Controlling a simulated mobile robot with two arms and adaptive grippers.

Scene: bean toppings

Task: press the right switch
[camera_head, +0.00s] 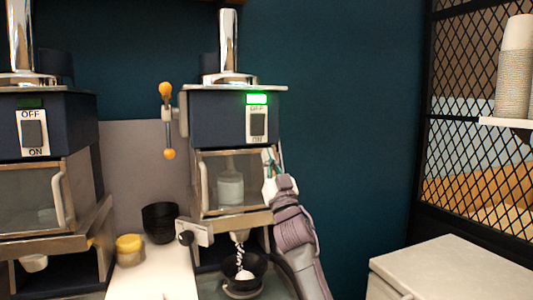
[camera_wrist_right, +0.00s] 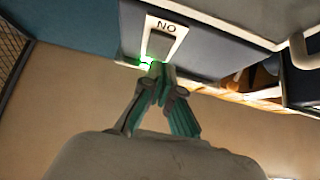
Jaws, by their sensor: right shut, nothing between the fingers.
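My right gripper (camera_head: 267,157) is just below the switch in the head view. In the wrist view its closed fingertips (camera_wrist_right: 158,72) are at the switch plate's edge; I cannot tell whether they touch it. My left gripper is not in view.
A dark bowl (camera_head: 243,284) stands under the right machine's spout, with white material falling into it. The left machine (camera_head: 45,115) has its own switch (camera_head: 34,134) and an unlit lamp. A light counter (camera_head: 455,272) is at right.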

